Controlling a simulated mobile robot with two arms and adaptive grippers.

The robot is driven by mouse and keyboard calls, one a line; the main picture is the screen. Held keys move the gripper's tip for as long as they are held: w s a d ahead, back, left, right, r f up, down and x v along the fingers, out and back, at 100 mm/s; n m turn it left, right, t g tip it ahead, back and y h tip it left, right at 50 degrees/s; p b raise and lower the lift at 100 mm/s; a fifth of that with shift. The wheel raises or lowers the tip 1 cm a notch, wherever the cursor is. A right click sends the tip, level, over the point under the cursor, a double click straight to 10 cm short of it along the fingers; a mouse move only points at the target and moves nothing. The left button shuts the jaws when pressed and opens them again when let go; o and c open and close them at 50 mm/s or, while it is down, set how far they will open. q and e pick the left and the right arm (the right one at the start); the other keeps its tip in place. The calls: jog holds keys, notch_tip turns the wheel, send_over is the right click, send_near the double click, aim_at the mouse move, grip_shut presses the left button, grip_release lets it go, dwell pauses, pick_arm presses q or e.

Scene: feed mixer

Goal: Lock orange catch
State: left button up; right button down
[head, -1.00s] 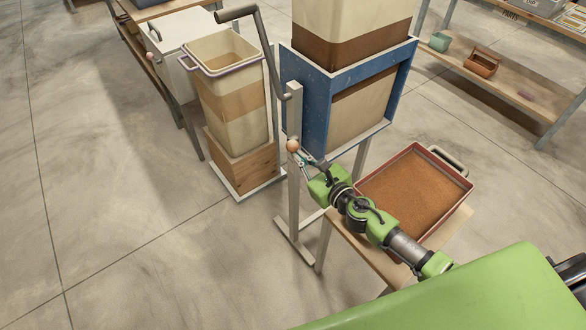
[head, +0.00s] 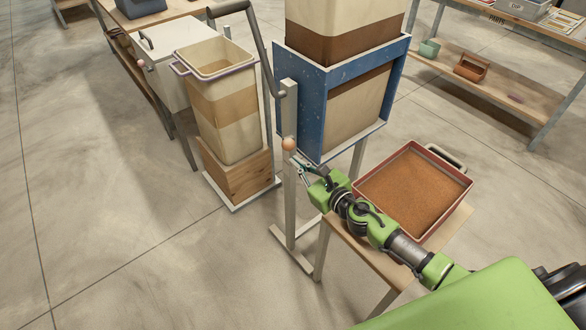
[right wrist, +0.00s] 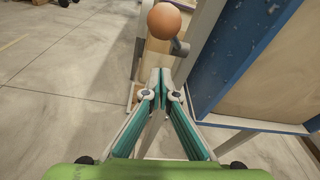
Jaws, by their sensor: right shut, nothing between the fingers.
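The orange catch is a round orange knob (head: 289,144) on the upright post (head: 290,200) beside the blue feed frame (head: 340,90). In the right wrist view the knob (right wrist: 165,21) stands above the fingertips, with a small dark peg (right wrist: 181,47) beside it. My right gripper (head: 295,160) is shut and empty, just below the knob. In the right wrist view its fingertips (right wrist: 160,75) meet in front of the post and look apart from the knob. My left gripper is not in view.
A long crank lever (head: 262,40) rises from the post. A red tray of brown feed (head: 388,238) sits on a wooden stand below my right arm. A layered bin (head: 222,110) stands left of the post. Open floor lies at the left.

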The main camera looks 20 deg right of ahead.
jog(key=r+v, duration=0.2)
jog(key=v, duration=0.7)
jog(key=shift+s, duration=0.2)
jog(key=shift+d, duration=0.1)
